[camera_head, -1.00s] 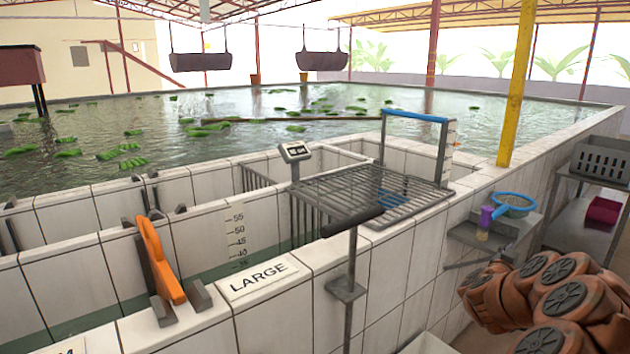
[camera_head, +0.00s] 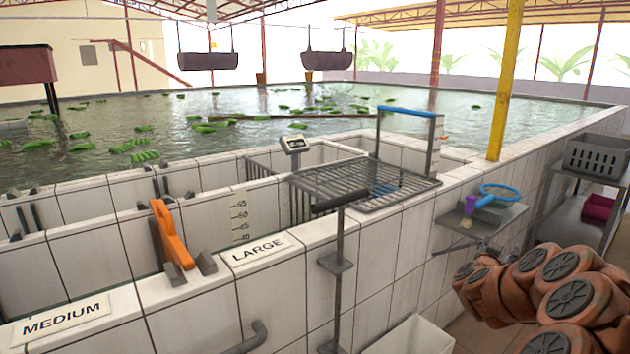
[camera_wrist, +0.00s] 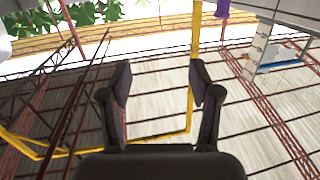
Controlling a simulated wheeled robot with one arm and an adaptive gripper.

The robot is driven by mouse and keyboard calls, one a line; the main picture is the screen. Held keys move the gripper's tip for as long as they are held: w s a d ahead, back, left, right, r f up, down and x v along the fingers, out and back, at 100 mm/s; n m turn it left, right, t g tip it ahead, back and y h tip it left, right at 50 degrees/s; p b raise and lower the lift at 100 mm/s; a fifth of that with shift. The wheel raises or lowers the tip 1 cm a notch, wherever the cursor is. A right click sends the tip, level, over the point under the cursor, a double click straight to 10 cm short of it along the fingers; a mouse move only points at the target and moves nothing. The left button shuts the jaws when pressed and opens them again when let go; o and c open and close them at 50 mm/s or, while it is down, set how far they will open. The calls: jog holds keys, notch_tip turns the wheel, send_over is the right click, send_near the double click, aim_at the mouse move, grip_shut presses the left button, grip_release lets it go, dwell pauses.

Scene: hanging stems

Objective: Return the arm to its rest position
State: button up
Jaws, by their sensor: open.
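My arm (camera_head: 545,290) shows at the lower right of the head view as brown-orange rounded links with dark round caps, folded together. My gripper (camera_wrist: 162,90) shows in the wrist view with its two dark fingers apart and nothing between them. Behind the fingers are roof sheets and red and yellow beams, so the wrist camera faces upward.
A tiled tank wall with a LARGE sign (camera_head: 260,248) and a MEDIUM sign (camera_head: 62,318) runs ahead. A metal rack (camera_head: 375,183) sits on it. A side shelf (camera_head: 478,222) holds a blue strainer (camera_head: 500,193). A grey crate (camera_head: 597,155) stands at the right.

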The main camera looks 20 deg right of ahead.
jog(key=w+a+r+n+t+y, duration=0.1)
jog(key=w+a+n+t+y, duration=0.25)
jog(key=a, duration=0.75)
jog(key=w+a+r+n+t+y, duration=0.1)
jog(key=w+a+n+y, duration=0.1)
jog(key=w+a+y, duration=0.6)
jog(key=s+a+f+n+g+y, duration=0.1)
jog(key=s+a+n, duration=0.15)
jog(key=a, duration=0.55)
jog(key=s+a+f+n+g+y, duration=0.15)
jog(key=s+a, duration=0.25)
jog(key=a, duration=0.4)
jog(key=s+a+f+n+g+y, duration=0.1)
jog(key=s+a+y, duration=0.15)
jog(key=a, duration=0.65)
jog(key=s+a+f+n+g, duration=0.1)
jog(key=s+a+f+g, duration=0.2)
jog(key=s, duration=0.5)
jog(key=s+a+f+n+g, duration=0.1)
jog(key=s+a+g, duration=0.2)
jog(key=s+a, duration=0.35)
jog(key=s+d+g+h, duration=0.25)
jog(key=s+g, duration=0.35)
jog(key=s, duration=1.9)
jog(key=s+d+p+v, duration=0.1)
jog(key=p+v, duration=1.2)
jog(key=shift+r+y, duration=0.4)
jog(key=shift+r, duration=0.05)
